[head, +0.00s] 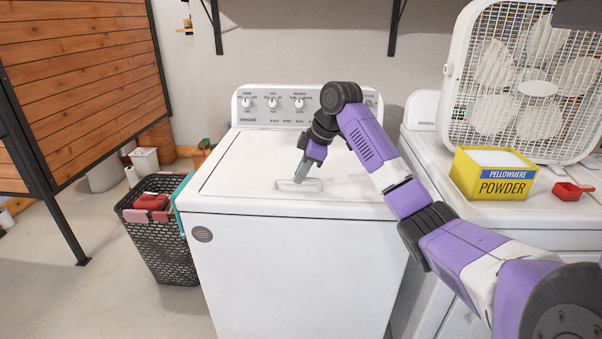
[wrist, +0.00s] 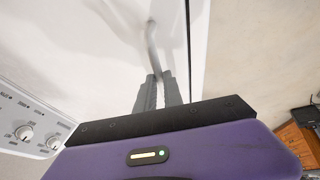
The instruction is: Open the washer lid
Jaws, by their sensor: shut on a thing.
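The white washer (head: 290,265) stands in the middle of the head view, with its knob panel at the back. Its lid (head: 250,155) lies flat and closed on top. A light grey bar handle (head: 312,184) sits near the lid's front edge. My gripper (head: 300,178) reaches down to the handle's left part from above. In the wrist view, the two grey fingers of my gripper (wrist: 160,78) are shut on the handle (wrist: 152,40). The fingers hide the gripped part of the handle.
A second white machine on the right carries a box fan (head: 520,80), a yellow powder box (head: 493,172) and a red scoop (head: 573,191). A dark laundry basket (head: 165,245) stands left of the washer. Open floor (head: 60,300) lies at the front left.

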